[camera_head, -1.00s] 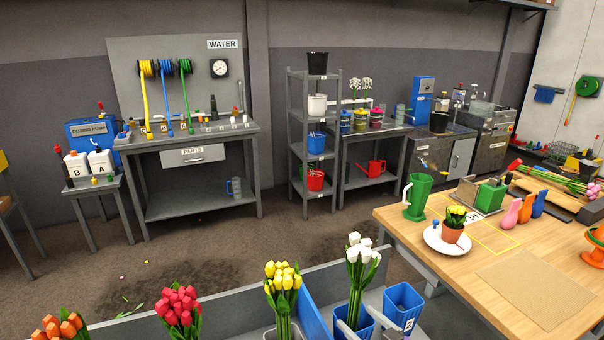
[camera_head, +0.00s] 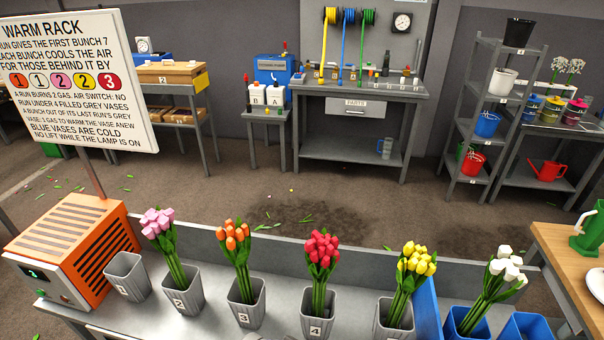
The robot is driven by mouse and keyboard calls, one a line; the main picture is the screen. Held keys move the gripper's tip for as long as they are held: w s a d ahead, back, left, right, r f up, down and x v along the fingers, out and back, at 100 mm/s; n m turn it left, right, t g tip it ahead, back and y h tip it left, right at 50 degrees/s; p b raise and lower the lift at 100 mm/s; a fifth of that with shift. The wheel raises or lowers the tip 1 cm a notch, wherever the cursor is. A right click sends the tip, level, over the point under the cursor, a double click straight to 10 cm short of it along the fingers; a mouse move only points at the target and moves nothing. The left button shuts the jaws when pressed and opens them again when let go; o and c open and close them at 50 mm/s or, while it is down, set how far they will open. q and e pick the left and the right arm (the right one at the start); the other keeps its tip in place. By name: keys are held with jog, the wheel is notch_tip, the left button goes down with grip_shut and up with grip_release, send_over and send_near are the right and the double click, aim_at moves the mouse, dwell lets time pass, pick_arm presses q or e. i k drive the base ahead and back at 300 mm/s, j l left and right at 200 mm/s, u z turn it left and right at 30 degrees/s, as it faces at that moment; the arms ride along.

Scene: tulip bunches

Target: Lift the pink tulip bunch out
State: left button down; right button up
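The pink tulip bunch (camera_head: 158,222) stands in the grey vase marked 2 (camera_head: 184,299), leaning a little to the left, its green stems going down inside the rim. The vase is second from the left in the rack (camera_head: 275,277), between the empty grey vase marked 1 (camera_head: 127,279) and the grey vase marked 3 (camera_head: 244,303), which holds orange tulips (camera_head: 233,236). Neither of my grippers is in view.
An orange heater (camera_head: 70,250) with a lit display stands left of the vases. The sign (camera_head: 75,85) forbids lifting while the lamp is on. Red (camera_head: 322,249), yellow (camera_head: 416,262) and white tulips (camera_head: 505,265) stand further right. An empty blue vase (camera_head: 527,327) is beside the white ones.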

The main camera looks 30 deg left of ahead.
aim_at(159, 221)
jog(key=u, duration=2.2)
jog(key=i+j, duration=0.15)
jog(key=j, duration=0.2)
jog(key=i+j, duration=0.15)
jog(key=j, duration=0.2)
jog(key=i+j+u, duration=0.1)
jog(key=j, duration=0.25)
jog(key=i+j, duration=0.2)
jog(key=j, duration=0.15)
